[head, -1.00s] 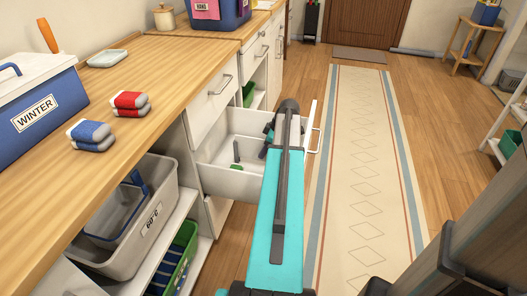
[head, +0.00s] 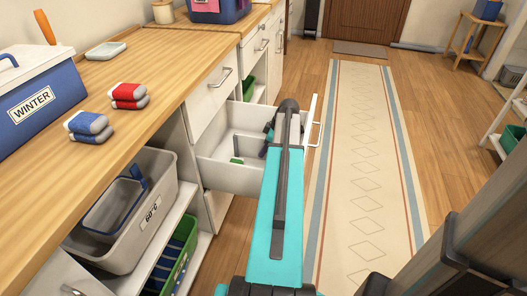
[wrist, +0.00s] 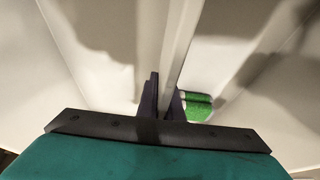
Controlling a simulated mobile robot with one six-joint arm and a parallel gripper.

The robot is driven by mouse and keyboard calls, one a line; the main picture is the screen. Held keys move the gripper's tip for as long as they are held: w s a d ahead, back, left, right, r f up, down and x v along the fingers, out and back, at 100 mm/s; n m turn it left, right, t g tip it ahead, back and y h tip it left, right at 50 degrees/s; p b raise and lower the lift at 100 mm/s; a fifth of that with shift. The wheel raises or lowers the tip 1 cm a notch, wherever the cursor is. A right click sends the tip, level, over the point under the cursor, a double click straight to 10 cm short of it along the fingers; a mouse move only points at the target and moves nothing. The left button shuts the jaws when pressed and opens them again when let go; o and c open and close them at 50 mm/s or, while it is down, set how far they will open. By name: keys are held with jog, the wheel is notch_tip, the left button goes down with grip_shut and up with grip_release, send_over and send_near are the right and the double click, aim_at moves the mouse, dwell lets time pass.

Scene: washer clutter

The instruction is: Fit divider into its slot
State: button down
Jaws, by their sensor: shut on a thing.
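The open white drawer (head: 228,178) sticks out from the cabinet in the head view, with my arm reaching over its right part. In the wrist view, my gripper (wrist: 164,100) points down into the drawer, its two dark fingers shut on a pale, thin upright divider (wrist: 178,50). The divider runs up the middle of the picture. A green rolled item (wrist: 197,106) lies close to the right of the divider. The slot is not clearly visible, so I cannot tell whether the divider is seated.
The wooden counter (head: 170,75) on the left holds a blue WINTER box (head: 35,105), a red bundle (head: 128,95) and a blue bundle (head: 88,125). Below are a grey bin (head: 150,215) and a green basket (head: 183,245). The floor along the runner (head: 360,170) is clear.

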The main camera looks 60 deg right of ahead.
jog(key=c, duration=1.8)
grip_release()
jog(key=shift+c, duration=0.2)
jog(key=shift+r, duration=0.15)
notch_tip(320, 180, up, 30)
jog(key=p, duration=1.8)
jog(key=shift+r+p, duration=0.1)
jog(key=shift+p, duration=0.2)
jog(key=shift+s, duration=0.15)
